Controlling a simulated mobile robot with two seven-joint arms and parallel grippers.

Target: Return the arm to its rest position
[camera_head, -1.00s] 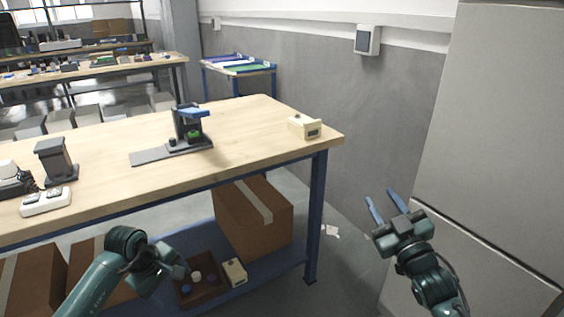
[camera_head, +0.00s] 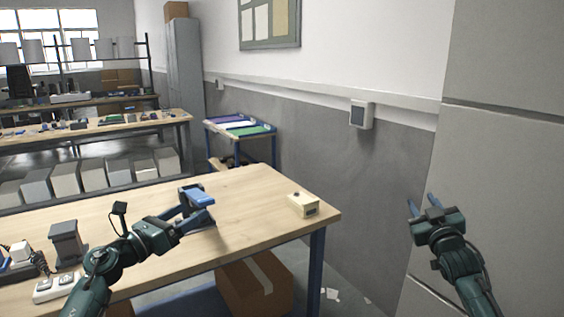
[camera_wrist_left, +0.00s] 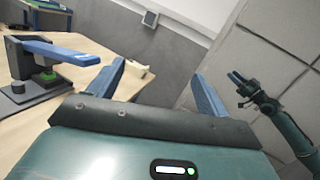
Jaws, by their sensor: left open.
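My left gripper (camera_head: 198,213) is over the wooden table in the head view, in front of the small press with a blue lever (camera_head: 203,196), which it partly hides. In the left wrist view its two blue fingers (camera_wrist_left: 158,72) stand wide apart with nothing between them. The press (camera_wrist_left: 32,75) with its green button is beside the gripper there, apart from it. My right gripper (camera_head: 425,203) is raised at the right, off the table by the grey panels, its fingers apart and empty.
A cream box (camera_head: 303,205) sits near the table's right corner. A grey stand (camera_head: 66,243) and a white power strip (camera_head: 55,287) are at the left of the table. A cardboard box (camera_head: 255,285) is underneath. The table's (camera_head: 255,235) right half is mostly clear.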

